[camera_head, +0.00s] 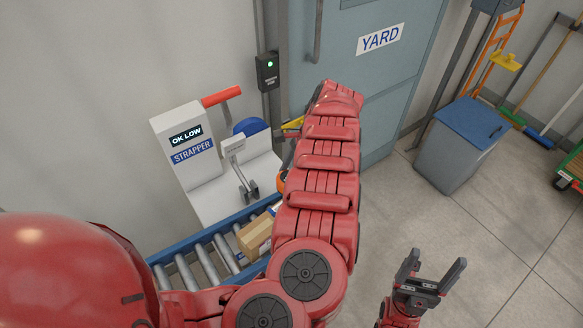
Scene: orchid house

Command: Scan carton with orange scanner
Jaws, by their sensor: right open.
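A brown carton (253,238) lies on the roller conveyor (212,262), left of my large red arm, which hides part of it. A small orange piece (282,182) shows at the arm's left edge beside the strapper; I cannot tell whether it is the orange scanner, as most of it is hidden. My right gripper (437,262) is open and empty over the bare floor at the lower right, apart from the carton.
The white strapper (186,172) with a red handle stands behind the conveyor, its display reading OK LOW. A blue-grey YARD door (375,75) is behind. A grey bin (455,150) with a blue lid, an orange hand truck (492,58) and brooms stand right.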

